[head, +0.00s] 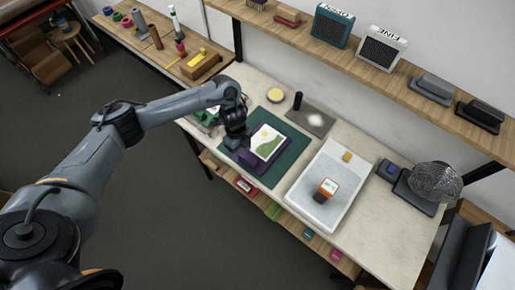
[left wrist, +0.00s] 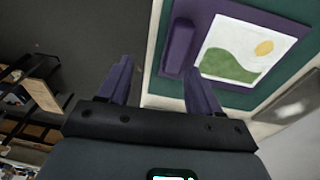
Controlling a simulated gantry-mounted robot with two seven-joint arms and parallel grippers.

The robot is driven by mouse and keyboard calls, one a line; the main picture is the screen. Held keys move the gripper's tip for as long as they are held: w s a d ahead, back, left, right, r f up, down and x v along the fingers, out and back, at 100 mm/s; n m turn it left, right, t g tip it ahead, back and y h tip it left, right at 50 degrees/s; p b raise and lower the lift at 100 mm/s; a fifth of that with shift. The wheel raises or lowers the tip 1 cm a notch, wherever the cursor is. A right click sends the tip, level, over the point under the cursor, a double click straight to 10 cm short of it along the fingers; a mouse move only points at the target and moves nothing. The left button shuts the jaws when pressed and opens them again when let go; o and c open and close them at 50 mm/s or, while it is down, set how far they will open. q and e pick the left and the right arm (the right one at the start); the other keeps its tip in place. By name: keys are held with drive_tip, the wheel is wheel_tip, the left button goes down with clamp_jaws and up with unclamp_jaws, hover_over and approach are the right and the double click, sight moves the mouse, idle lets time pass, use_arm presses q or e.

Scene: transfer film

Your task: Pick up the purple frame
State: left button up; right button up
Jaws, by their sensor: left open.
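The purple frame (head: 243,158) lies on a dark green mat (head: 292,150) on the workbench, with a white sheet printed with a green hill and yellow sun (head: 268,142) on it. In the left wrist view the frame (left wrist: 180,48) is at the upper middle, with a raised purple bar along its left side. My left gripper (head: 234,140) is over the frame's left end in the head view, partly hiding it. In the left wrist view my left gripper (left wrist: 156,75) has its fingers apart with nothing between them. My right gripper is not in view.
A white tray (head: 301,193) with an orange-and-white item (head: 327,188) stands right of the mat. A grey plate (head: 320,127), a black cylinder (head: 298,101) and a yellow round item (head: 275,95) are behind it. A wooden shelf (head: 300,37) runs above the bench's back.

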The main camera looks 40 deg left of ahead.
sight(248, 157)
use_arm(q)
drive_tip(key=shift+w+a+r+t, duration=0.1)
drive_tip(key=shift+w+r+t, duration=0.2)
drive_tip(key=shift+w+r, duration=0.5)
drive_tip(key=shift+w, duration=0.45)
drive_tip(key=shift+w+f, duration=0.15)
drive_tip(key=shift+f, duration=0.3)
drive_tip(key=shift+d+f, duration=0.15)
drive_tip(key=shift+f, duration=0.85)
drive_tip(key=shift+d+f, duration=0.1)
drive_tip(key=shift+f, duration=0.85)
drive_tip(key=f, duration=0.3)
drive_tip(key=d+f, duration=0.1)
drive_tip(key=shift+s+f+p, duration=0.2)
drive_tip(key=shift+s+p, duration=0.1)
drive_tip(key=shift+f, duration=0.4)
drive_tip(key=shift+f, duration=0.1)
drive_tip(key=c, duration=1.1)
